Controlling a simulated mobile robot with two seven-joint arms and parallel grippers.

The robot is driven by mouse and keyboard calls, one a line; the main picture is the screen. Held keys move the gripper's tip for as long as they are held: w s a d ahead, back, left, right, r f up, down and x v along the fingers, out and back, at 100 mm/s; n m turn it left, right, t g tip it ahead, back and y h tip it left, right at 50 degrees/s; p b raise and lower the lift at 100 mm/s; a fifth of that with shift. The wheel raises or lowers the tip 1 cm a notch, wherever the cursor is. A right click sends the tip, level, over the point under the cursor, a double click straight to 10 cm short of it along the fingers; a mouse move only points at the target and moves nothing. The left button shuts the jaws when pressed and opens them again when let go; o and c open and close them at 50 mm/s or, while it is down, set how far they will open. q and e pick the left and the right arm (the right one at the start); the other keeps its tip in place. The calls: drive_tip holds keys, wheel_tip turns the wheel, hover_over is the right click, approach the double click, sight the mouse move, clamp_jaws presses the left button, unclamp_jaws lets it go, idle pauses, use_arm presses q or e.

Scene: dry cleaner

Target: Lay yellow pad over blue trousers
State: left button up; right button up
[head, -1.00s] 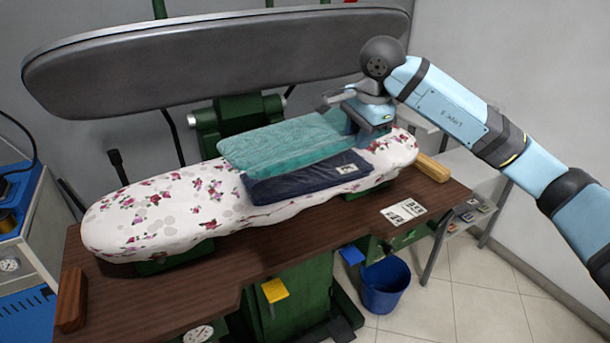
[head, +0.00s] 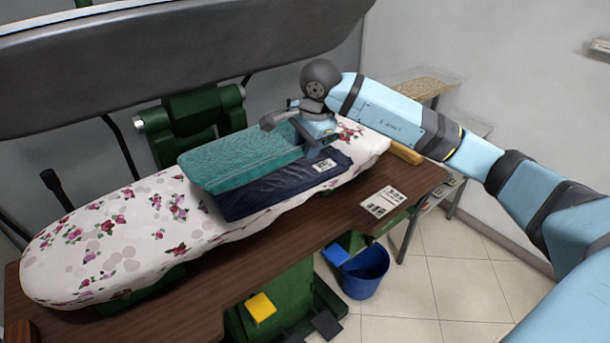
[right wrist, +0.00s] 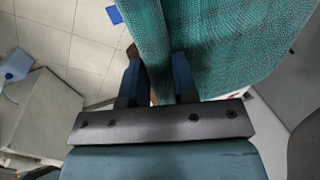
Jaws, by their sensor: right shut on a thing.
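Dark blue folded trousers (head: 265,190) lie on the flowered board, with a white label near their right end. No yellow pad shows; a teal textured pad (head: 235,158) lies along the far side of the trousers and covers part of them. My right gripper (head: 318,148) is at the pad's right end, close above the trousers. In the right wrist view its fingers (right wrist: 158,85) are shut on the teal pad (right wrist: 220,40), with a fold of it between them. The trousers cannot be made out there. My left gripper is not in view.
The flowered board (head: 100,245) stands on a brown table (head: 180,310). A large grey press head (head: 170,55) hangs behind and above it. A wooden block (head: 406,152) and a printed card (head: 382,201) lie at the right. A blue bucket (head: 362,272) stands on the floor.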

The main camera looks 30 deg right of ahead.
hover_over(305, 186)
drive_tip(key=s+x, duration=0.1)
drive_tip(key=x, duration=0.4)
drive_tip(key=shift+s+d+f+p, duration=0.1)
drive_tip(key=shift+s+f+p, duration=0.1)
drive_tip(key=shift+f, duration=1)
drive_tip(key=shift+s+d+f+p, duration=0.1)
drive_tip(key=shift+s+f, duration=0.05)
drive_tip(key=shift+f, duration=1.05)
drive_tip(key=o, duration=1)
drive_tip(key=shift+a, duration=0.1)
drive_tip(key=shift+c, duration=0.2)
